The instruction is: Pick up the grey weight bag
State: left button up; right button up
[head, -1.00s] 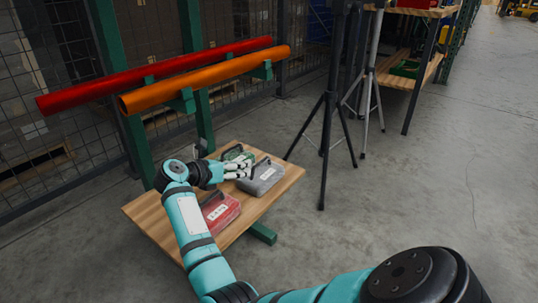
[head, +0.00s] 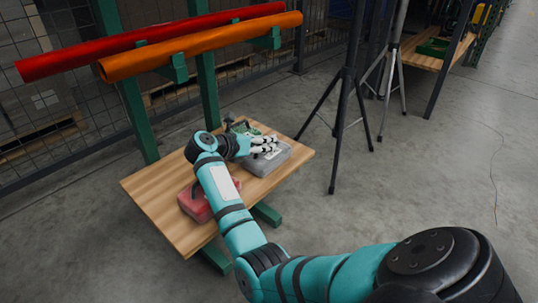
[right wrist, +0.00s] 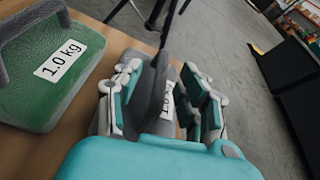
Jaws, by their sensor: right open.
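The grey weight bag (head: 266,166) lies on the wooden table near its right end. My right gripper (head: 268,145) is open just over it, with the fingers reaching across its top. In the right wrist view, the open right gripper (right wrist: 160,80) has its fingers on either side of the bag's grey upright handle (right wrist: 152,92). A white label shows on the grey bag behind the right fingers. I cannot tell whether the fingers touch the handle. My palm hides part of the bag. My left gripper is out of view.
A green bag (head: 242,128) marked 1.0 kg lies close beside the grey one, and a red bag (head: 196,206) lies nearer me on the table (head: 155,200). A black tripod (head: 345,110) stands just right. Red and orange pipes (head: 200,48) rest on a rack behind.

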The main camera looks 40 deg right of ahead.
grip_shut()
jog(key=shift+r, duration=0.2)
dwell(0.3)
